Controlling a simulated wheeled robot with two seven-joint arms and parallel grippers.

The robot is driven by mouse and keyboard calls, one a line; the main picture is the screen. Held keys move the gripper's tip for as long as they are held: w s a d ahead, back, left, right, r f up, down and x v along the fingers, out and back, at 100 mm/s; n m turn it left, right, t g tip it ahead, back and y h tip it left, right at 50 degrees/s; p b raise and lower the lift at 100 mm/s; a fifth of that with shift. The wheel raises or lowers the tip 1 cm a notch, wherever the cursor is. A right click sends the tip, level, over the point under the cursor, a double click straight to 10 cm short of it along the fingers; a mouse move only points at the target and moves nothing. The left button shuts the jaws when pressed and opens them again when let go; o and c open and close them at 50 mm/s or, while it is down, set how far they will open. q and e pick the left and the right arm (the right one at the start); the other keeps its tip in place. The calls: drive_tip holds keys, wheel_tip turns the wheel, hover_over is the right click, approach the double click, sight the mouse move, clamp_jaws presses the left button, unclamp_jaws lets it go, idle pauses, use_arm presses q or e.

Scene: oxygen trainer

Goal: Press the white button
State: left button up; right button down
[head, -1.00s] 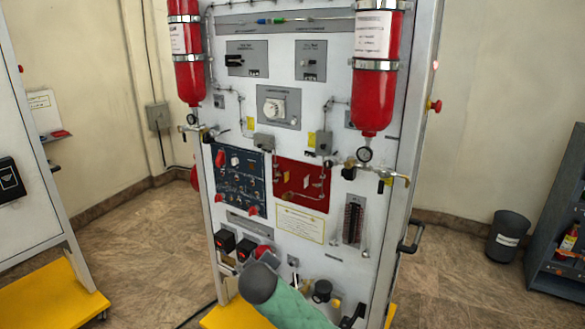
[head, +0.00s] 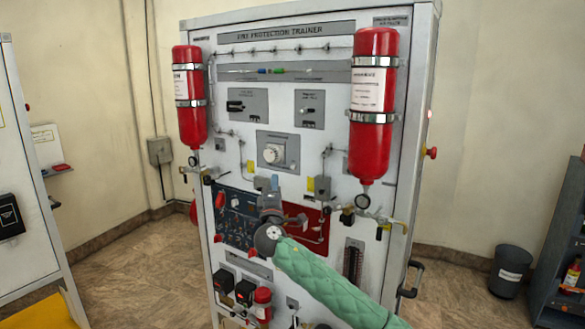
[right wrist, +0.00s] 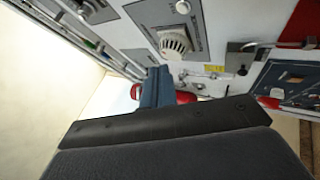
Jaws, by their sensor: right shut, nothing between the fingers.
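The trainer panel (head: 225,105) stands upright in front of me. A white round detector-like fitting (head: 272,152) sits on a grey plate in its middle, and it also shows in the right wrist view (right wrist: 175,42). A smaller pale round piece (right wrist: 183,7) lies on the same plate near that view's top edge; I cannot tell whether it is the white button. My right gripper (head: 275,183) is shut and empty, with blue fingers pointing up, just below the plate in the head view. The blue fingers (right wrist: 155,86) appear below the fitting in the right wrist view. My left gripper is out of view.
Red cylinders hang at the panel's left (head: 189,98) and right (head: 373,105). Below the plate are a dark blue switch panel (head: 232,212) and a red panel (head: 318,225), partly hidden by my right arm. Thin pipes and valves project nearby.

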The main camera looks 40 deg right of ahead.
sight(293, 167)
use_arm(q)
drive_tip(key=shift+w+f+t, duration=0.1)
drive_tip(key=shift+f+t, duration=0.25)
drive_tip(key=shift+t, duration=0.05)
use_arm(e)
drive_tip(key=shift+w+a+r+n+t+y, duration=0.1)
drive_tip(key=shift+w+a+n+t+y, duration=0.15)
drive_tip(key=shift+n, duration=0.2)
drive_tip(key=shift+a+r+n+t+y, duration=0.1)
drive_tip(key=shift+n+t+y, duration=0.05)
drive_tip(key=shift+n+t, duration=0.25)
drive_tip(key=shift+d, duration=0.15)
